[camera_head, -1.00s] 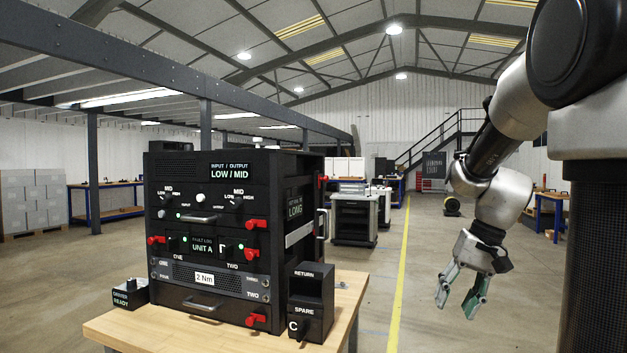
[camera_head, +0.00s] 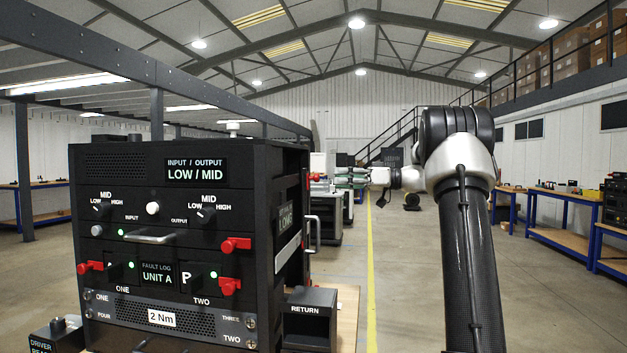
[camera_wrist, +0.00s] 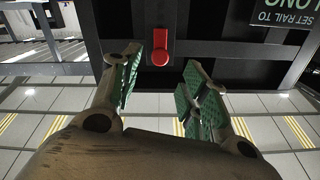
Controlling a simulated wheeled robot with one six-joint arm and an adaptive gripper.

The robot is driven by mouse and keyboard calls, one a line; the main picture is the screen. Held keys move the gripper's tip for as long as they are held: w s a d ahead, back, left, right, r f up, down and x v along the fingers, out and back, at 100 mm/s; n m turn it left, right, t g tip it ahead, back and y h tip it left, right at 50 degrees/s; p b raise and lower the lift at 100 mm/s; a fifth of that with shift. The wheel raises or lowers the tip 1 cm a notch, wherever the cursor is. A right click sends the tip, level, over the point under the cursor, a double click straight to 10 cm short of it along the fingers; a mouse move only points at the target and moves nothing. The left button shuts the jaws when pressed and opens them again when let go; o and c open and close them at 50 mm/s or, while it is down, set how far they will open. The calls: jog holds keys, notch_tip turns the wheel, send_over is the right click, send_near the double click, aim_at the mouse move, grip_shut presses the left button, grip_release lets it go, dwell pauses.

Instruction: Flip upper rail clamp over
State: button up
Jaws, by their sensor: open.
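The upper rail clamp, a red lever, shows on the black right side of the rack in the wrist view (camera_wrist: 160,47). In the head view it is a small red piece (camera_head: 315,177) at the rack's right edge. My gripper (camera_head: 345,175) is open and empty, level with the clamp and to its right. In the wrist view, its two green-padded fingers (camera_wrist: 162,72) lie to the left and right of the clamp, with the clamp beyond the gap between them. I see no contact. The clamp's pivot detail is too small to tell.
The black rack (camera_head: 180,165) stands on a wooden bench, with several other red levers on its front. A metal handle (camera_head: 313,235) sticks out of its right side below the clamp. A RETURN box (camera_head: 310,312) stands beside it.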

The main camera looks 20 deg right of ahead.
aim_at(318, 178)
jog(key=x, duration=0.7)
jog(key=shift+w+a, duration=0.25)
jog(key=shift+a, duration=0.1)
grip_shut()
